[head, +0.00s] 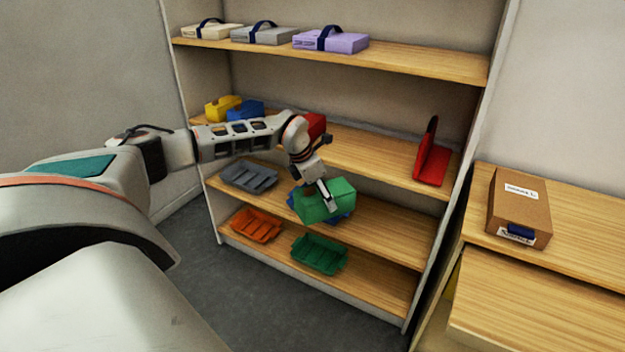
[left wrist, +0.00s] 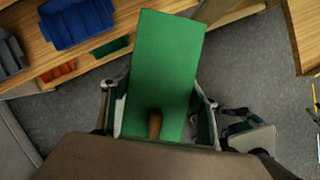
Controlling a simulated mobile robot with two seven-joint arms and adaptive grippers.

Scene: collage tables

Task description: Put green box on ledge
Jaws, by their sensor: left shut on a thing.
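The green box (head: 334,203) has a brown handle and is held in front of the shelf unit, about level with its third board. It hides part of a blue tray behind it. My left gripper (head: 325,196) is shut on the green box. In the left wrist view the green box (left wrist: 166,75) fills the middle, with a finger of my left gripper (left wrist: 157,125) on either side. The task's ledge may be the wooden surface at the right (head: 580,235), but I cannot tell.
A cardboard box (head: 519,207) stands on the right-hand wooden surface. The shelf unit holds cases on top (head: 331,41), yellow, blue and red boxes, a red bookend-like object (head: 431,160), and grey (head: 248,176), orange (head: 256,225) and green (head: 319,254) trays. The second board is clear in the middle.

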